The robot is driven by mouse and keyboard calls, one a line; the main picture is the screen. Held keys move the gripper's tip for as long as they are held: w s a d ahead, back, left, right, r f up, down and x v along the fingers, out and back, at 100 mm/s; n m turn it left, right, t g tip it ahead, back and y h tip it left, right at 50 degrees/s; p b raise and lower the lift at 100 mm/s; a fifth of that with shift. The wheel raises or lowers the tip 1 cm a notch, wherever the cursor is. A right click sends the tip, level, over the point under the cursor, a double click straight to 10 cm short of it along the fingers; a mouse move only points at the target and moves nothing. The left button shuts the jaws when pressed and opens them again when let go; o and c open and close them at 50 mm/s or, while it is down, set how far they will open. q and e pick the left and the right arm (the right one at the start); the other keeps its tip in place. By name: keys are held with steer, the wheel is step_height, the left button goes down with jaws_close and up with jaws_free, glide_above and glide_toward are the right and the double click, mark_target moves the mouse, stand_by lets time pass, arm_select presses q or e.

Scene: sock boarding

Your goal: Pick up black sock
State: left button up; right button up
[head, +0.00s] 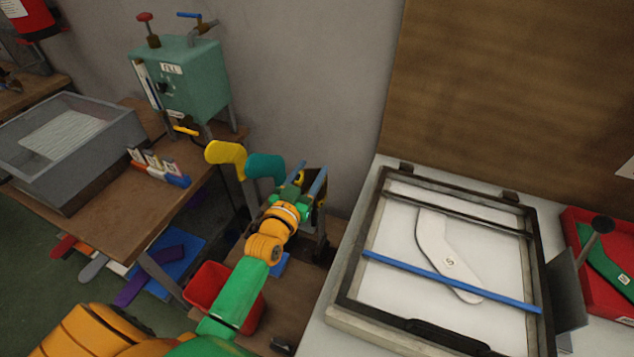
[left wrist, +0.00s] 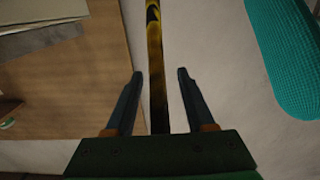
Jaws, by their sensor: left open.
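My left gripper (head: 309,178) is open in the head view, reaching toward the wall just right of a teal sock shape (head: 266,167). In the left wrist view my left gripper (left wrist: 160,76) has its two fingers apart, with a yellow-and-black bar (left wrist: 155,60) showing between them. I cannot tell how far beyond the fingers the bar is. The teal knit sock (left wrist: 284,55) is at the right there, outside the fingers. A yellow sock shape (head: 226,152) stands left of the teal one. My right gripper is not in view.
A white sock-shaped board marked S (head: 447,262) lies in a dark frame (head: 350,262), under a blue bar (head: 450,282). A red tray (head: 570,225) holds a green shape at right. A red bin (head: 207,287), a teal machine (head: 190,82) and a grey tub (head: 95,165) are left.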

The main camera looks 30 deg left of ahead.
arm_select(q)
steer(key=shift+s+r, duration=0.1)
steer(key=shift+s, duration=0.1)
steer(key=c, duration=0.6)
jaws_close()
step_height(320, 180, up, 10)
steer(key=shift+w+r+p, duration=0.1)
steer(key=shift+p, duration=1)
step_height(320, 180, up, 10)
steer(key=p, duration=1)
steer(key=shift+r+p, duration=0.25)
steer(key=shift+p, duration=0.05)
